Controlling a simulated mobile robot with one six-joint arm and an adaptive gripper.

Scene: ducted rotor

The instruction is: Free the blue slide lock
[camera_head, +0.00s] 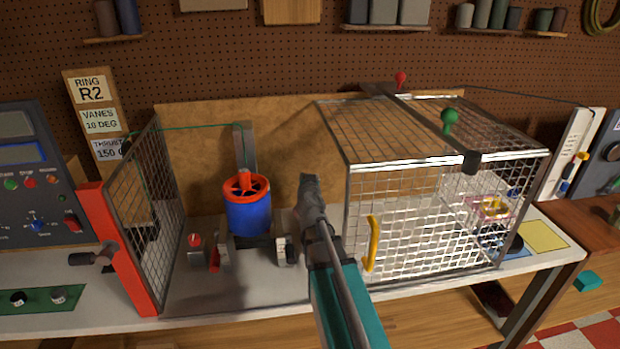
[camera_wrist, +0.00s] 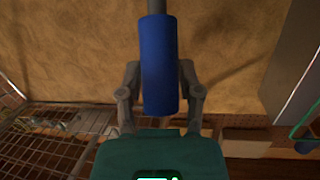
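A blue cylindrical handle (camera_wrist: 160,62) on a grey rod shows in the wrist view; it is the only blue part there that fits the blue slide lock. My gripper (camera_wrist: 160,75) has one grey finger on each side of it. Both fingertips lie against its sides with no visible gap, so the gripper looks shut on it. In the head view my gripper (camera_head: 309,185) is in front of the tan back board, between the blue ducted rotor and the mesh cage. The blue handle is hidden there behind the gripper and arm.
The ducted rotor (camera_head: 248,208), blue with a red rim, stands left of my gripper. The mesh cage (camera_head: 425,215) with a yellow handle (camera_head: 371,243) stands close on the right. A red-edged mesh panel (camera_head: 125,250) stands at the left. The back board (camera_head: 205,125) closes the rear.

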